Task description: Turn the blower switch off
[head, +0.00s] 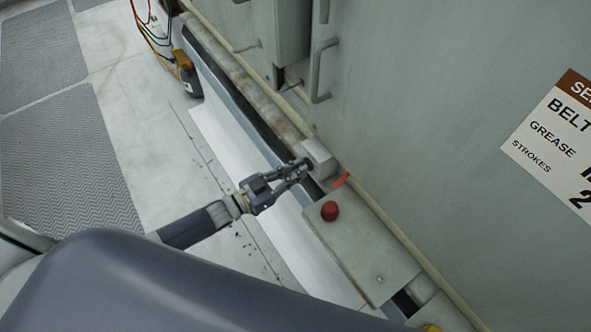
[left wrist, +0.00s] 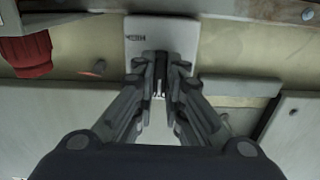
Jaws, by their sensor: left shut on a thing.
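The blower switch appears to be the small light grey box (head: 319,155) on the ledge along the cabinet wall. It also shows in the left wrist view (left wrist: 180,33), with small dark marking on its face. My left gripper (head: 304,166) reaches it from the left. In the left wrist view its fingers (left wrist: 160,70) are close together at the box's front, shut on a small dark part that looks like the switch's lever. The fingers hide most of that part, so its exact position cannot be told. My right gripper is not in view.
A red knob (head: 329,210) sits on a grey panel (head: 375,262) just beside the switch. The cabinet (head: 430,130) with a handle (head: 318,75) rises behind.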

